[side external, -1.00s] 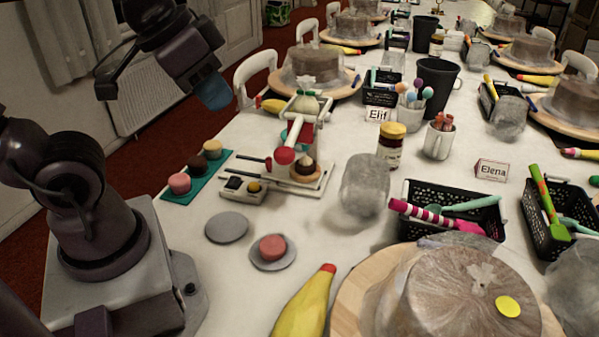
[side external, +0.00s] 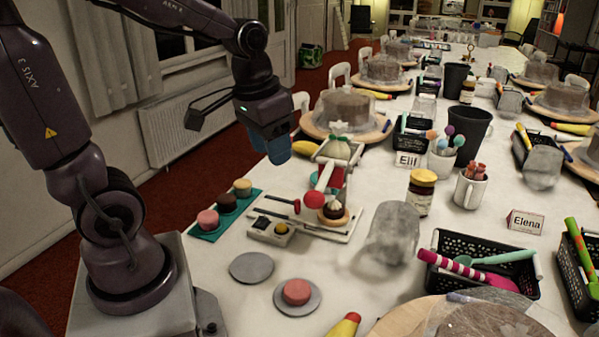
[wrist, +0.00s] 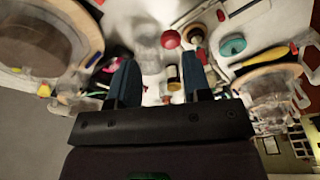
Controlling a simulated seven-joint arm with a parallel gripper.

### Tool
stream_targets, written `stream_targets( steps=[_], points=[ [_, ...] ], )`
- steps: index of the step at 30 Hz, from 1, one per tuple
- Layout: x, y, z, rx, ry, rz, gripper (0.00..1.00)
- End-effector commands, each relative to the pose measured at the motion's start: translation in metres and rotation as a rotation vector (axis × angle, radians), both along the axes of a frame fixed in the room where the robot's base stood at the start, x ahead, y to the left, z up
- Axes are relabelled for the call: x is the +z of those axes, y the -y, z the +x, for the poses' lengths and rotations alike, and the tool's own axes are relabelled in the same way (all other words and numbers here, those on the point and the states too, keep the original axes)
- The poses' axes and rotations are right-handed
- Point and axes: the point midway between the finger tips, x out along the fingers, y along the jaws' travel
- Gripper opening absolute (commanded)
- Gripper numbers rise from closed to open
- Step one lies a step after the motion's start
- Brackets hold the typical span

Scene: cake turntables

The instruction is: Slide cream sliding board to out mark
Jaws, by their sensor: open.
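A small press-like stand with a cream base board (side external: 335,231) is on the white table near my arm. A dark-topped cupcake-like piece (side external: 334,210) sits on the board. A red ball knob (side external: 313,200) is beside it; a red ball also shows in the wrist view (wrist: 171,39). A white bag with a green tie (side external: 340,146) tops the stand. I cannot make out an out mark or tell which part slides. My gripper (side external: 279,150) has blue fingers and hangs behind and left of the stand, above the table. In the wrist view my gripper (wrist: 160,85) is open and empty.
A teal mat (side external: 226,221) with small cakes lies to the left. Two grey discs (side external: 251,267) lie in front, one with a pink cake (side external: 296,291).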

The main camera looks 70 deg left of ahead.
Motion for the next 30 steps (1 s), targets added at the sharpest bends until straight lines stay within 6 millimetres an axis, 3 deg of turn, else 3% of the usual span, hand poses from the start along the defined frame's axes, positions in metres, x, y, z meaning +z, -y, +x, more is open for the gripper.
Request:
stream_targets(
  steps=[6,11,15,18,23,30],
  points=[
    [-0.049,-0.063,0.042,-0.063,-0.129,-0.060,0.45],
    [-0.097,-0.113,0.064,-0.204,-0.163,-0.114,0.45],
    [-0.146,-0.157,0.080,-0.403,-0.141,-0.148,0.45],
    [-0.169,-0.178,0.094,-0.593,-0.094,-0.129,0.45],
    [-0.163,-0.191,0.116,-0.842,-0.029,-0.035,0.45],
    [-0.163,-0.192,0.118,-1.001,-0.015,0.004,0.45]
  ],
)
